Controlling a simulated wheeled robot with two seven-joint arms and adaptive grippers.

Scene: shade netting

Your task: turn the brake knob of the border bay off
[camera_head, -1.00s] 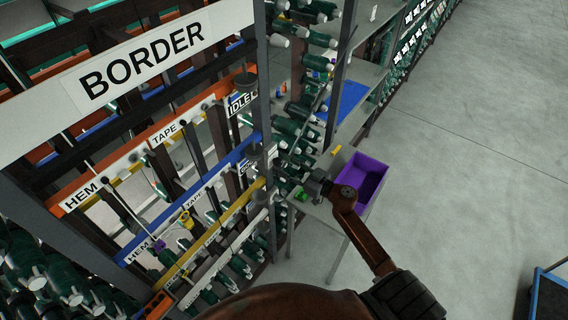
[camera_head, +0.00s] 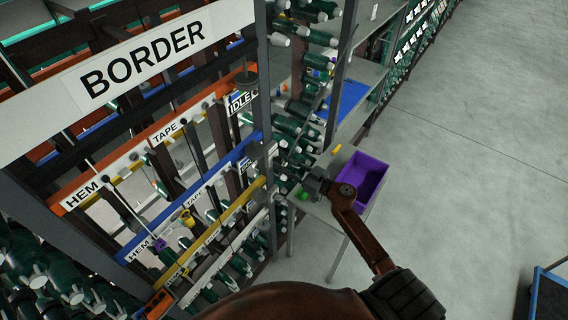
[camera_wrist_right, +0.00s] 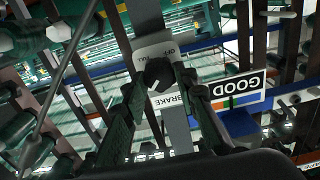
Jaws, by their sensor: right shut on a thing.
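The brake knob (camera_wrist_right: 158,72) is a small dark faceted knob in the right wrist view. In the head view my right gripper (camera_head: 314,181) is at the frame's right end, and the knob is hidden there. The BORDER sign (camera_head: 143,60) spans the top of the bay. My left gripper is not in view.
A purple bin (camera_head: 364,178) stands on a grey side table close to my right forearm. Racks of green spools (camera_head: 300,108) line the frame post. A GOOD sign (camera_wrist_right: 238,90) hangs beside the gripper. The concrete floor (camera_head: 470,150) at right is mostly clear.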

